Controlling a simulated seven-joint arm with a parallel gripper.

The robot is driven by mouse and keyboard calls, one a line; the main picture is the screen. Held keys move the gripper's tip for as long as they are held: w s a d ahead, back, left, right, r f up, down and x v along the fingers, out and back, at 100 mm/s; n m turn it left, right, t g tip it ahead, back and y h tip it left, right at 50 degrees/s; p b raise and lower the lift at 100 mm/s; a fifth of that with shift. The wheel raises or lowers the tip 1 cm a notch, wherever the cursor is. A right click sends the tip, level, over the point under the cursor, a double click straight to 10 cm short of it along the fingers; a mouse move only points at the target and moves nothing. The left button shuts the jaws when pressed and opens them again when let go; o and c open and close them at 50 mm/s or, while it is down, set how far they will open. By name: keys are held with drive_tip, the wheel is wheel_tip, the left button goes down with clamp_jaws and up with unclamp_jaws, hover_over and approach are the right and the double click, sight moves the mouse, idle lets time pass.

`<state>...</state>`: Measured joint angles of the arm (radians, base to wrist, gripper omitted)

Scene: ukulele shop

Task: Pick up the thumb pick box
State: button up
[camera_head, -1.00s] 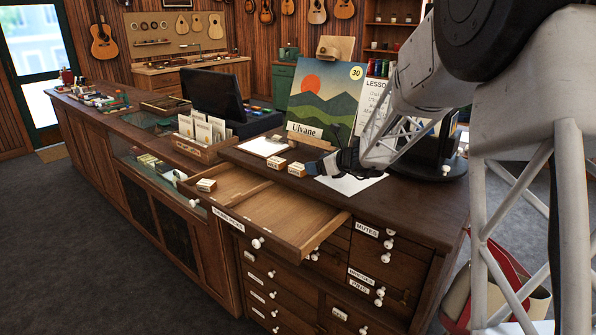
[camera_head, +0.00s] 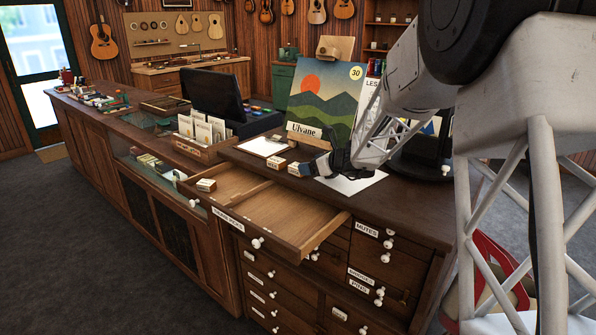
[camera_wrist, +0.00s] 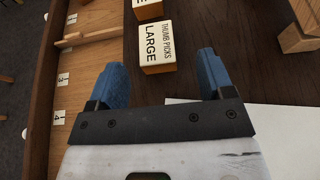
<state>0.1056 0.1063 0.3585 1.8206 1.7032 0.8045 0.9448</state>
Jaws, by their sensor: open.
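A small cream box labelled THUMB PICKS LARGE (camera_wrist: 157,52) sits on the dark counter. It lies ahead of and between my gripper's two blue fingertips (camera_wrist: 160,70), with no clear contact. My gripper is open and empty. In the head view my gripper (camera_head: 312,166) is low over the counter, just right of the nearer small box (camera_head: 297,170). A second similar box (camera_head: 274,162) stands behind it; its edge also shows in the wrist view (camera_wrist: 147,9). A third small box (camera_head: 206,185) sits at the left end of the open drawer.
The open, mostly empty drawer (camera_head: 300,222) juts out in front of the counter. White paper (camera_head: 350,183) lies beside my gripper. A wooden stand with a landscape picture (camera_head: 325,105) is behind it. A monitor (camera_head: 213,93) and card rack (camera_head: 200,148) stand farther left.

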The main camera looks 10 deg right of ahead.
drive_tip(key=shift+x, duration=2.6)
drive_tip(key=shift+s+a, duration=0.15)
drive_tip(key=shift+s, duration=0.05)
drive_tip(key=c, duration=1.1)
drive_tip(key=shift+o, duration=0.2)
wheel_tip(320, 180, up, 28)
